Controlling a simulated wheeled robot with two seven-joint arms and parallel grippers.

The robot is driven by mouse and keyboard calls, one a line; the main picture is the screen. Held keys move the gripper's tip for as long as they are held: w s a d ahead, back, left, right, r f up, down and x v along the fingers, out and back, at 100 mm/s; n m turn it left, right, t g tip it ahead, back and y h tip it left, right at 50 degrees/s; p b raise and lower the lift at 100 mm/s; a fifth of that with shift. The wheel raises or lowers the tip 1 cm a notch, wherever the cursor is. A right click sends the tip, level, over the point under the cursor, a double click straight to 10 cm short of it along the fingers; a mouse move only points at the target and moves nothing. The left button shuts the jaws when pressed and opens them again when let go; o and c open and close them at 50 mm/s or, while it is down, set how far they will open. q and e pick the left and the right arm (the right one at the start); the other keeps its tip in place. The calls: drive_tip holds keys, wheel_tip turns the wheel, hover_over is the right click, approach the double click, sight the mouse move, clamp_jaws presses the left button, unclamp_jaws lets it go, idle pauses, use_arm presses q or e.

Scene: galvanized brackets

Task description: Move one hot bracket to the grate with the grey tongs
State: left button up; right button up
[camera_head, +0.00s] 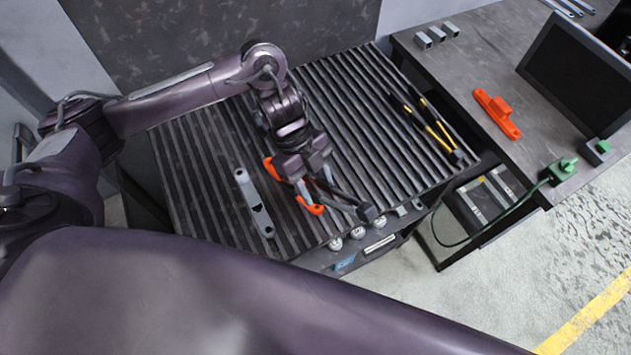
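My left gripper (317,182) points down over the front middle of the slatted metal grate (205,170). An orange piece (308,206) shows in two parts beside and under it, its middle hidden by the gripper. A dark grey, two-armed tool, perhaps the grey tongs (348,203), reaches from the fingers toward the front right edge and ends in a block. Whether the fingers are closed on it is unclear. A light grey flat bar with holes, perhaps a bracket (250,195), lies on the slats left of the gripper. My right gripper is out of view.
Yellow-and-black-handled tools (432,127) lie on the right of the slats. The side bench (470,65) holds an orange tool (496,112), a dark screen (575,75), small grey square tubes (437,36) and a green plug-like part (562,168). My arm fills the foreground.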

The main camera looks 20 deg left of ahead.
use_arm(q)
drive_tip(key=shift+r, duration=0.1)
wheel_tip(320, 180, up, 10)
drive_tip(key=p, duration=1)
drive_tip(key=s+d+r, duration=0.2)
drive_tip(key=s+r, duration=0.1)
drive_tip(key=s, duration=0.4)
drive_tip(key=s+d+r+p, duration=0.1)
drive_tip(key=s+d+r, duration=0.1)
drive_tip(key=s, duration=0.6)
drive_tip(key=shift+d+r, duration=0.4)
drive_tip(key=shift+d, duration=0.15)
drive_tip(key=shift+s, duration=0.1)
